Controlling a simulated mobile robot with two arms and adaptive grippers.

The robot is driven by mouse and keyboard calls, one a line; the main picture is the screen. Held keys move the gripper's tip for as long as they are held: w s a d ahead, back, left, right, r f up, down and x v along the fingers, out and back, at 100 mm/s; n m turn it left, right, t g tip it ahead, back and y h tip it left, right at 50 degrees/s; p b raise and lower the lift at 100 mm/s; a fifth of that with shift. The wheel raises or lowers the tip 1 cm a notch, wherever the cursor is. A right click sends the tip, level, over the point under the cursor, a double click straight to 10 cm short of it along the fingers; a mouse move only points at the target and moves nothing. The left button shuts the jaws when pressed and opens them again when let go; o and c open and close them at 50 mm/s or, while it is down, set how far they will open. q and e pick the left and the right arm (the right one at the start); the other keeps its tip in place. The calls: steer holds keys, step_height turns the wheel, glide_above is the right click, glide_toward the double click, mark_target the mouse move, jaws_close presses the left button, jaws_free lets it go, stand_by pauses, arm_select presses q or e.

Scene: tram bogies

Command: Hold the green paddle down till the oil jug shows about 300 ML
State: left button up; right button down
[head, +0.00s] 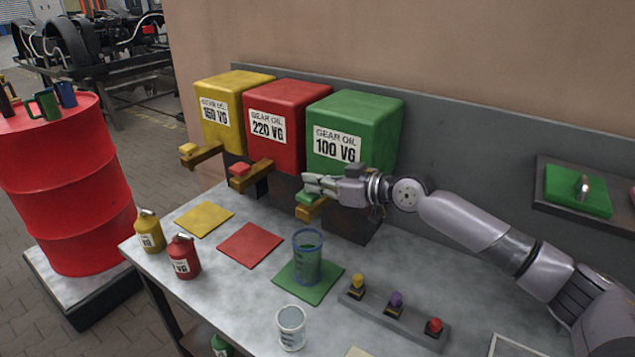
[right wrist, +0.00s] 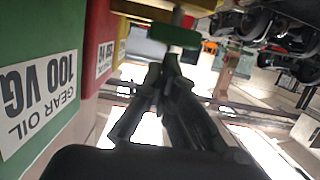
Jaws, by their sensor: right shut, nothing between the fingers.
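The green tank (head: 355,130), labelled GEAR OIL 100 VG, stands rightmost of three tanks. Its green paddle (head: 306,198) sits on a yellow-brown spout and also shows in the right wrist view (right wrist: 172,34). My right gripper (head: 309,185) is shut and empty, its fingertips right at the paddle; I cannot tell whether they press it. A clear blue-rimmed jug (head: 307,262) stands upright on the green mat (head: 290,292) below the spout. Its lower part looks green, but its marks and level are too small to read. My left gripper is out of view.
Red (head: 287,125) and yellow (head: 222,115) tanks stand to the left, with red and yellow mats before them. Two small oil cans, a clear cup (head: 291,328) and a button strip (head: 396,310) stand on the bench. A red drum (head: 60,190) is at the left.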

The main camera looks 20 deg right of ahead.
step_height(320, 180, up, 2)
steer(key=shift+r+p, duration=0.1)
steer(key=shift+p, duration=0.4)
arm_select(q)
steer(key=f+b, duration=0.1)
steer(key=b, duration=0.1)
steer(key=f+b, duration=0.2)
steer(key=b, duration=0.1)
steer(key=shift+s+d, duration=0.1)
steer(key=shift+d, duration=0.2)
arm_select(e)
steer(key=v, duration=1)
steer(key=shift+s, duration=0.1)
